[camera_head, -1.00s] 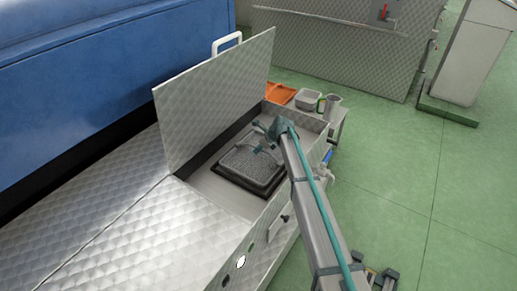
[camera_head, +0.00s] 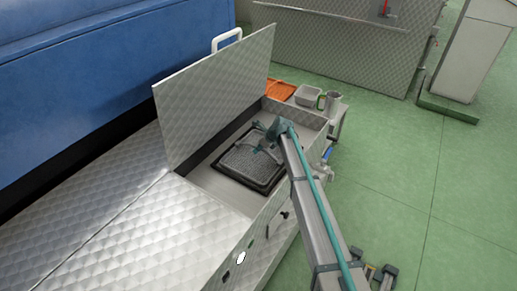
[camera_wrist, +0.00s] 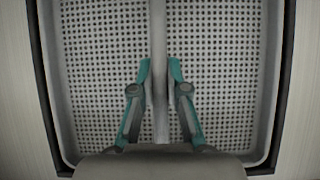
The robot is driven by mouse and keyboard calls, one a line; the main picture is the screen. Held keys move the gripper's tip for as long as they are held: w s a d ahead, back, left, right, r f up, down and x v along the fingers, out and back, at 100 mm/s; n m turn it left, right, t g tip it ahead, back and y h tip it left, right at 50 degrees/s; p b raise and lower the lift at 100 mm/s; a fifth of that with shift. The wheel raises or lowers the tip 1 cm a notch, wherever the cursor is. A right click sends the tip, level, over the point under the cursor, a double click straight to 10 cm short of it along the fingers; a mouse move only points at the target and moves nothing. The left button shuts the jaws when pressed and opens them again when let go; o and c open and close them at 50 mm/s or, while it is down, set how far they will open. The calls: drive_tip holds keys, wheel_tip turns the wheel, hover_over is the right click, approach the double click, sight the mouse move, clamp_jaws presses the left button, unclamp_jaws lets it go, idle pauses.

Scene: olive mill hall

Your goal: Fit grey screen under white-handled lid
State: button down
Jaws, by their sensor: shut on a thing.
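The grey screen (camera_head: 246,163) is a perforated panel with a raised rim, lying in a black-edged opening inside the metal box under the raised lid (camera_head: 214,101). The lid stands open and has a white handle (camera_head: 227,40) on its top edge. My gripper (camera_head: 268,146) is over the screen. In the wrist view, the gripper fingers (camera_wrist: 160,88) are shut on the bar (camera_wrist: 158,40) that runs across the screen. The screen (camera_wrist: 100,65) shows a dark frame (camera_wrist: 43,110) close around its sides. Its lower edge is hidden by my gripper.
The box wall (camera_head: 300,113) rises around the opening. Behind it, a side shelf holds an orange tray (camera_head: 281,90), a grey tub (camera_head: 308,95) and a metal jug (camera_head: 331,102). A large blue machine cover (camera_head: 110,70) stands at the left. The green floor (camera_head: 410,190) is open at the right.

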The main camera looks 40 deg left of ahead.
drive_tip(key=c, duration=1.1)
unclamp_jaws()
drive_tip(key=shift+r, duration=0.1)
drive_tip(key=v, duration=1.1)
drive_tip(key=shift+d+r, duration=0.2)
drive_tip(key=shift+r, duration=0.2)
